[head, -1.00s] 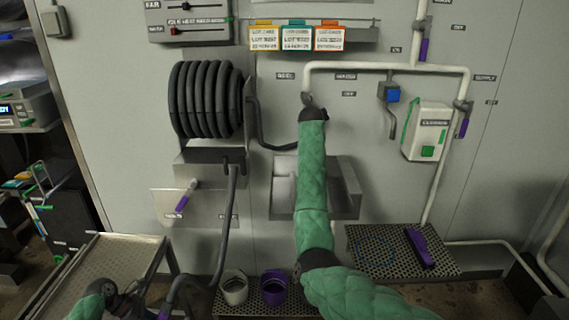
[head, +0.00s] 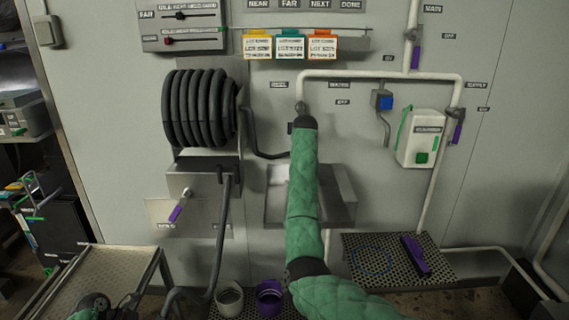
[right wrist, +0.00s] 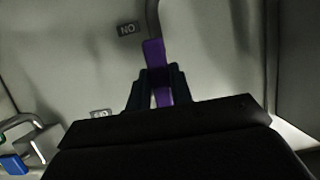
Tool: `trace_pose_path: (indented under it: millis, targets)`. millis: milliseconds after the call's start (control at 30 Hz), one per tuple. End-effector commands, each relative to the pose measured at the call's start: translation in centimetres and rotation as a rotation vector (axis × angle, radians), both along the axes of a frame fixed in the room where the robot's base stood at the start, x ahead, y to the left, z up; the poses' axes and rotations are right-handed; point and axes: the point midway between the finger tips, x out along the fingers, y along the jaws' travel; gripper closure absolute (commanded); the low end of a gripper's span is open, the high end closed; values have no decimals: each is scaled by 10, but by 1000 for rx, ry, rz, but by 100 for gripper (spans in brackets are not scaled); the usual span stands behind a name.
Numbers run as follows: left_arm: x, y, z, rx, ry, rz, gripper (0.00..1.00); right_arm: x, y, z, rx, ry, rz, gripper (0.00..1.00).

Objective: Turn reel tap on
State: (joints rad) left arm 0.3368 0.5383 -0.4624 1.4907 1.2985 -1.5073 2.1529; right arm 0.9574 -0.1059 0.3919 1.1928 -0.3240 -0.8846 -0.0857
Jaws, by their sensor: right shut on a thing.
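The reel tap's purple lever (right wrist: 153,52) shows in the right wrist view, roughly in line with a grey pipe end and slightly tilted. My right gripper (right wrist: 157,88) is shut on this lever, one dark finger on each side. An upside-down ON label (right wrist: 128,29) is beside the pipe, and a second label (right wrist: 100,113) is partly visible lower down. In the head view my right forearm and wrist hide the lever, below the left end of the white pipe (head: 380,75). My left gripper (head: 130,302) is low at the left by the hose; its jaws are unclear.
A black hose reel (head: 198,108) hangs left of my right arm. A steel wall tray (head: 340,205) is behind that arm. A control box (head: 420,138) and a perforated shelf (head: 352,245) are to the right. Two buckets, one purple (head: 268,300), stand below. A metal table (head: 105,275) is at lower left.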

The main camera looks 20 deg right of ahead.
Motion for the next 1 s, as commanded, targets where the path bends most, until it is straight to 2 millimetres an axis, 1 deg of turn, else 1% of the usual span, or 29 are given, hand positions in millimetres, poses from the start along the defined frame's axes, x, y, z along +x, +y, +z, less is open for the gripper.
trace_pose_path:
  millis: [33,267,300,367,400,667,767,867,1000]
  targets:
    - [0,0,0,0,0,0,100,0,2,-6,5,7,2,100]
    - [0,0,0,0,0,0,100,0,2,-6,4,8,3,100]
    - [0,0,0,0,0,0,100,0,2,-6,4,8,3,72]
    - [0,0,0,0,0,0,100,0,2,-5,4,7,3,61]
    - [0,0,0,0,0,0,100,0,2,-5,4,6,2,56]
    - [0,0,1,0,0,0,100,0,1,-2,1,3,1,56]
    - [0,0,4,0,0,0,100,-3,2,1,1,2,1,56]
    - [0,0,10,0,0,0,100,-10,4,6,1,1,1,56]
    - [0,0,23,0,0,0,100,-29,9,15,1,2,0,56]
